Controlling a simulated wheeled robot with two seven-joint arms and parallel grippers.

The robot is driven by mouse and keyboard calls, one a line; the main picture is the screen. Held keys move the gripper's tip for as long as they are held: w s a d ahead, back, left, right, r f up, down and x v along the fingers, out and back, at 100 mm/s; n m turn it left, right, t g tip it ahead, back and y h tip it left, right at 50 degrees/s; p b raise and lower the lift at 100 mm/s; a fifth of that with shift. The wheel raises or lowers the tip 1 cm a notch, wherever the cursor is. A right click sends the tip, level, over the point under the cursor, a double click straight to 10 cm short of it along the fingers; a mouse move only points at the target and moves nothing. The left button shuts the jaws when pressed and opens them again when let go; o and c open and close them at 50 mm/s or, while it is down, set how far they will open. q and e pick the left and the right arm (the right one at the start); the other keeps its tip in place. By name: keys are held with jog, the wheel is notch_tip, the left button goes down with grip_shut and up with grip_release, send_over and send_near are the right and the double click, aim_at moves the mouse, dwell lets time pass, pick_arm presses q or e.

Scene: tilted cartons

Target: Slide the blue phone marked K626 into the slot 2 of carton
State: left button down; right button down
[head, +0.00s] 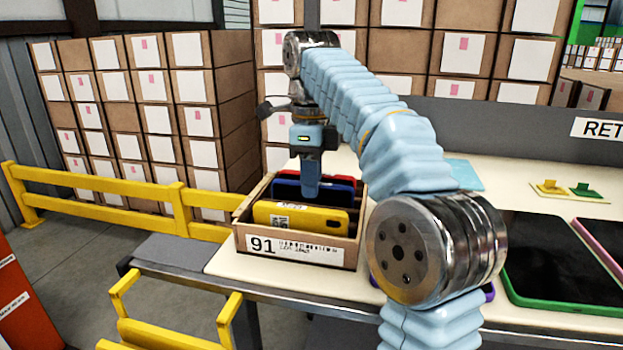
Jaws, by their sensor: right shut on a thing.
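The carton (351,258), a cardboard box labelled 91, stands tilted near the table's left end. A yellow phone (305,218) stands in its front part. Behind it, a blue phone (337,181) and a red phone (343,191) show only as strips, close together. My right gripper (311,190) points down into the carton, between the left and right parts of these strips, and is shut on the blue phone. Its fingers hide the phone's middle. The mark K626, the slot numbers and the phone's lower part cannot be seen. My left gripper is out of view.
My right arm crosses the middle and hides part of the table (222,262). Yellow rails (100,188) and stacked boxes stand at left.

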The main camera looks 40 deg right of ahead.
dwell(0.3)
jog(key=c, duration=1)
grip_release()
jog(key=shift+c, duration=0.2)
notch_tip(320, 180, up, 8)
jog(key=p, duration=0.5)
jog(key=shift+f+p, duration=0.25)
jog(key=shift+p, duration=0.05)
